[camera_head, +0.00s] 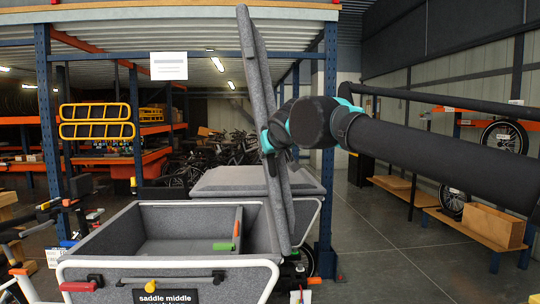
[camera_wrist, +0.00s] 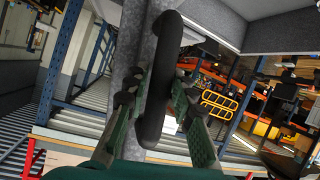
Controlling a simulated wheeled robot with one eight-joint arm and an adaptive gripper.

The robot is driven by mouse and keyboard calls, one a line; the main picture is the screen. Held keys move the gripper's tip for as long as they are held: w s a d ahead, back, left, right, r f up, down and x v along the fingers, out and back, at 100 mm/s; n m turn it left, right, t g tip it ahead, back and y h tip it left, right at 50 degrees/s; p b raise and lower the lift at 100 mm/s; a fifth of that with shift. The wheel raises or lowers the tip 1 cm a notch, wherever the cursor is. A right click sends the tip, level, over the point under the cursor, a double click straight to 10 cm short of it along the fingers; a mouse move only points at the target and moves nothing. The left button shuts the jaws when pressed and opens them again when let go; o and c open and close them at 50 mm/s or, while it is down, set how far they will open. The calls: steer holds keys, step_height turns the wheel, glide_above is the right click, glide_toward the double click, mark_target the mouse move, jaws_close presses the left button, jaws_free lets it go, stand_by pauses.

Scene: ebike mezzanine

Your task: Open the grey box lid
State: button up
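The grey box (camera_head: 160,264) stands in front of me with its inside showing. Its grey felt-like lid (camera_head: 258,70) stands nearly upright along the box's right side, tilted slightly, its top edge well above the box. My gripper (camera_head: 272,140) is at the right side of the lid, partly hidden by my wrist. In the wrist view my gripper (camera_wrist: 158,92) has its green fingers on both sides of a long black handle (camera_wrist: 154,120), seemingly touching it. The grey lid surface (camera_wrist: 130,55) shows behind the handle.
A second grey box with a closed lid (camera_head: 255,179) stands behind. A blue-orange rack (camera_head: 47,110) with a yellow frame (camera_head: 97,121) is at left. Wooden benches (camera_head: 480,228) stand at right. Grey floor (camera_head: 385,260) right of the box is clear.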

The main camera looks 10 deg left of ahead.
steer(key=shift+o, duration=1.3)
steer(key=v, duration=1.2)
